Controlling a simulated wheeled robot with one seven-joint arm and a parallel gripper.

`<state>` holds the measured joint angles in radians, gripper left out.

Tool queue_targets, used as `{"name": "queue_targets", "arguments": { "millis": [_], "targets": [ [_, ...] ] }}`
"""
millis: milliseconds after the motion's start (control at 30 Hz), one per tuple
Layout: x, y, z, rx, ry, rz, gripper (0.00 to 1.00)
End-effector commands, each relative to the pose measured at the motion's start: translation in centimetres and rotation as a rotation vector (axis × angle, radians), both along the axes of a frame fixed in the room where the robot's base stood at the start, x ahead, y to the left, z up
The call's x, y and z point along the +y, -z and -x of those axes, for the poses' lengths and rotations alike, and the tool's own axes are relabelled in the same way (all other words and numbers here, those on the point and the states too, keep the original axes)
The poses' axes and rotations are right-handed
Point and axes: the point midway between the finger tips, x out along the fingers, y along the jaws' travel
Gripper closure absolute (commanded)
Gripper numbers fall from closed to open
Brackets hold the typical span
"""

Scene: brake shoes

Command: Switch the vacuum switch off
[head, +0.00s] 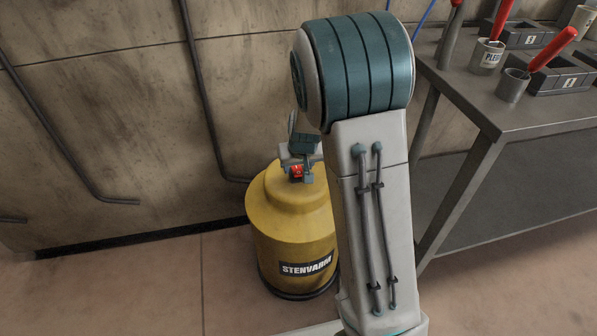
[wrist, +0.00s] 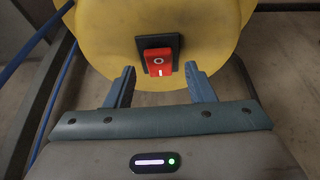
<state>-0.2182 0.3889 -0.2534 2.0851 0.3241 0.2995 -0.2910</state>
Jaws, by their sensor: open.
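The vacuum (head: 290,225) is a yellow drum labelled STENVARM, standing on the floor by the wall. It also fills the top of the wrist view (wrist: 100,35). Its red rocker switch (wrist: 158,62) sits in a black frame on the yellow body and bears a circle and a bar. In the head view the switch (head: 297,171) shows as a small red patch at the top of the drum. My gripper (wrist: 160,80) is open and empty, with one finger on each side below the switch. I cannot tell whether the fingers touch the drum.
A grey metal workbench (head: 540,118) stands at the right, with cups, red-handled tools and dark bins on it. A concrete wall (head: 110,90) with dark pipes is behind the vacuum. The floor (head: 130,285) to the left of the vacuum is clear. My arm hides part of the drum's right side.

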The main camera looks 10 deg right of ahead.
Motion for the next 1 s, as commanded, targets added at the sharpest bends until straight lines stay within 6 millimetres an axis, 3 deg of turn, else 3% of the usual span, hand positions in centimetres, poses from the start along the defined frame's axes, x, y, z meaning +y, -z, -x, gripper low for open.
{"name": "queue_targets", "arguments": {
  "millis": [133,433,467,600,633,1000],
  "targets": [
    [-0.1,1.1,-0.4,0.0,0.002,0.0,0.51],
    [-0.1,1.2,-0.5,-0.001,0.001,0.0,0.51],
    [-0.1,1.2,-0.5,-0.001,0.002,0.0,0.54],
    [-0.1,1.2,-0.5,-0.001,0.002,0.0,0.93],
    [-0.1,1.2,-0.5,-0.001,0.002,0.0,0.96],
    [-0.1,1.9,-0.3,-0.074,0.002,-0.002,0.96]
  ]
}}
